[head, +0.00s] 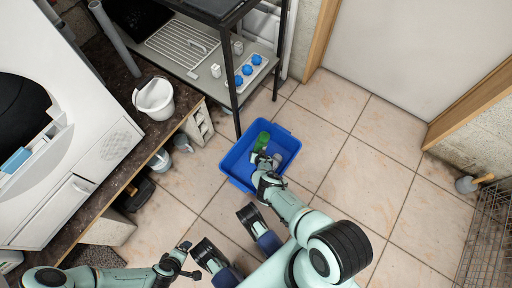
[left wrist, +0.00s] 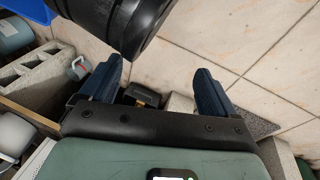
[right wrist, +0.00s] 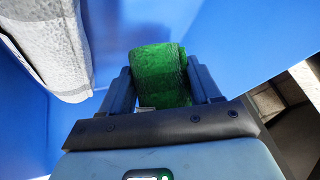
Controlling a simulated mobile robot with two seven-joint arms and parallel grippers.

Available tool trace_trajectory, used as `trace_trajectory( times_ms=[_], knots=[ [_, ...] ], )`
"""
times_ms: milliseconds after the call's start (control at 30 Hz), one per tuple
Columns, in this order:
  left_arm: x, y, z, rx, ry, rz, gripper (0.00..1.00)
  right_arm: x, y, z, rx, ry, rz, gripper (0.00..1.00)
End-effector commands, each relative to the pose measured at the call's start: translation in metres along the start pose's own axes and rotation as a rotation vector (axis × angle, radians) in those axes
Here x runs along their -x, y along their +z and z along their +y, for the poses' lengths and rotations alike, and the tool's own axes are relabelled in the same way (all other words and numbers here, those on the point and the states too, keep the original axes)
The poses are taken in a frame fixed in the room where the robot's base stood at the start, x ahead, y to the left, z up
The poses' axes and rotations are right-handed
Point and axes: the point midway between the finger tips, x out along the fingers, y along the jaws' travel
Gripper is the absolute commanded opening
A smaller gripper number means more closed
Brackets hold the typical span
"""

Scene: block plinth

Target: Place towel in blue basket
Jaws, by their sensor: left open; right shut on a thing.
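The blue basket (head: 233,165) stands on the tiled floor. A green rolled towel (head: 262,141) is inside it, near its far left side. My right gripper (head: 263,163) reaches down into the basket. In the right wrist view the green towel (right wrist: 160,75) sits between the fingers of the right gripper (right wrist: 158,92), which is shut on it, with blue basket walls around. A grey-white roll (head: 277,160) lies in the basket beside the gripper. My left gripper (head: 189,261) is open and empty, low at the left; it also shows in the left wrist view (left wrist: 155,80).
A brown bench (head: 125,95) with a white bucket (head: 155,98) runs along the left. A black-legged rack (head: 234,108) stands just behind the basket. A wire cage (head: 487,240) is at the far right. The tiles right of the basket are clear.

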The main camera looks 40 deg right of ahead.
Motion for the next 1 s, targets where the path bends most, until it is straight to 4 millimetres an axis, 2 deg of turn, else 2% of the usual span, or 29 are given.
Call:
trace_trajectory(
  times_ms=[33,100,433,1000],
  knots=[
    [-0.007,0.002,-0.005,0.004,-0.007,-0.006,0.9,-0.006,0.004,0.002,0.001,0.0,-0.001,0.0],
    [-0.009,0.003,-0.007,0.007,-0.011,-0.01,0.9,-0.008,0.005,0.003,0.0,-0.001,0.0,0.0],
    [-0.008,0.004,-0.007,0.008,-0.012,-0.014,0.9,-0.007,0.004,0.002,-0.001,-0.001,0.001,0.0],
    [-0.017,0.017,-0.017,0.018,-0.03,-0.056,0.9,-0.013,0.008,0.004,-0.001,-0.001,0.001,0.0]
  ],
)
